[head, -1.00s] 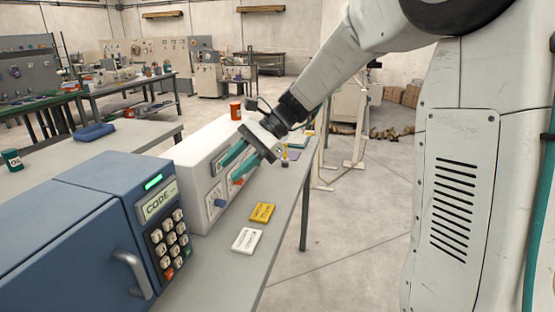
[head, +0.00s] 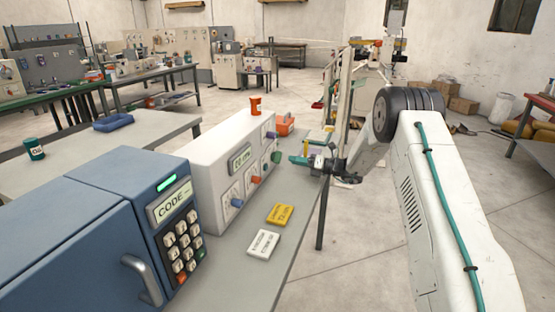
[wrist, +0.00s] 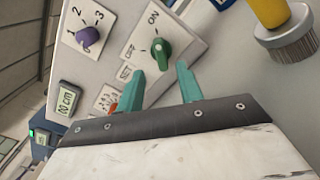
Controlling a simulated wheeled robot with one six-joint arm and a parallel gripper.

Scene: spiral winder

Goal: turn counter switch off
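The counter switch is a green knob (wrist: 162,50) on the white control box (head: 205,168), with ON and OFF printed around it. ON is above it and OFF to its left in the wrist view; I cannot tell for certain which label it points to. In the head view the green knob (head: 276,157) is at the right end of the box's front. My gripper (wrist: 160,71) has its two teal fingers apart and empty. Its fingertips are just short of the knob, one on either side of its line. My gripper also shows in the head view (head: 292,160).
A purple knob (wrist: 88,38) marked 1, 2, 3 is beside the switch. A red knob (head: 256,180) and a display (head: 240,159) are on the box. A blue keypad cabinet (head: 130,225) stands nearer.

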